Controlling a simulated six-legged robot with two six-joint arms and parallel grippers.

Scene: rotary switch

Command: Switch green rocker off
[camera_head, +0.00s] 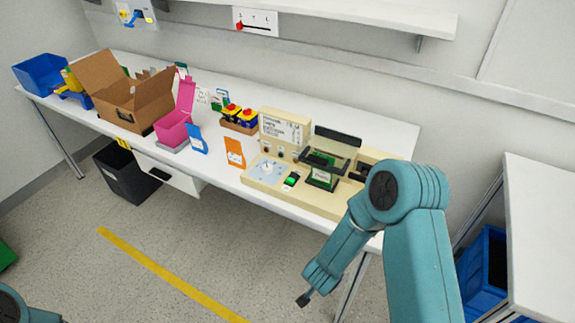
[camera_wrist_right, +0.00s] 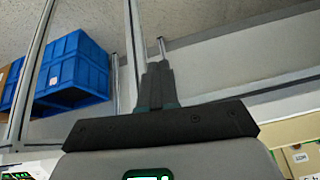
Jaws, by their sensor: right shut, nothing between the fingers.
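The green rocker (camera_head: 291,181) is a small lit green switch in a dark frame on the front of a beige control panel (camera_head: 325,204) on the white table. A rotary knob (camera_head: 267,167) on a pale plate sits just left of it. My right gripper (camera_head: 303,300) hangs low in front of the table, below and apart from the panel, with its fingers shut and empty. My left gripper is not in view; only a bit of teal arm shows at the lower left.
An orange card (camera_head: 235,153), a pink box (camera_head: 174,127) and an open cardboard box (camera_head: 130,100) stand left of the panel. A clear-lidded green part (camera_head: 323,172) is right of the rocker. Blue crates (camera_wrist_right: 73,70) are under the right table. The floor in front is open.

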